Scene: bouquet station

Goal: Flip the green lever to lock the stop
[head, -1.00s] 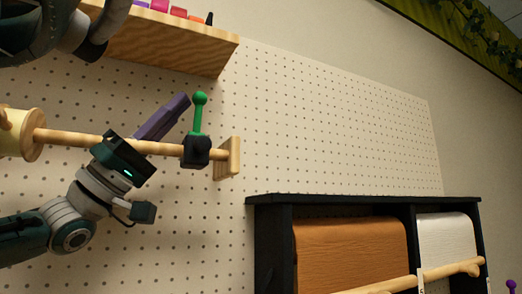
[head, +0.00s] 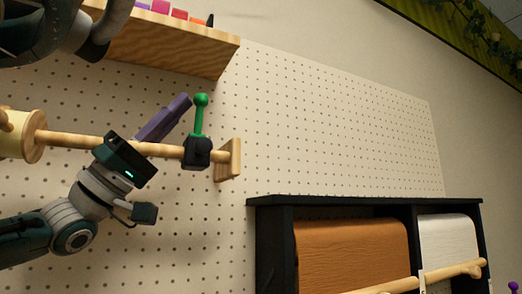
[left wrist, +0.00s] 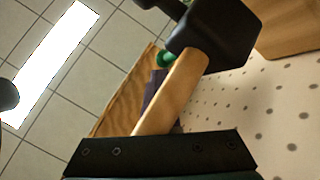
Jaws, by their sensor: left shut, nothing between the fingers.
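The green lever (head: 200,116) has a round knob on top and stands upright from the black stop (head: 197,152). The stop sits on a wooden rod (head: 165,149) close to its end block. In the left wrist view the black stop (left wrist: 218,32) is near, and only a bit of the green lever (left wrist: 165,59) shows beside it. My left gripper (head: 186,99) is shut and empty. Its purple fingers pass by the rod and point up and right, with their tips just left of the lever; I cannot tell whether they touch it. My right gripper is not in view.
The rod ends at a wooden block (head: 234,159) on the pegboard (head: 340,130). A wooden shelf (head: 165,42) with coloured items is above. A yellowish spool (head: 20,136) is at the rod's left. A black rack (head: 262,240) with brown and white rolls stands lower right.

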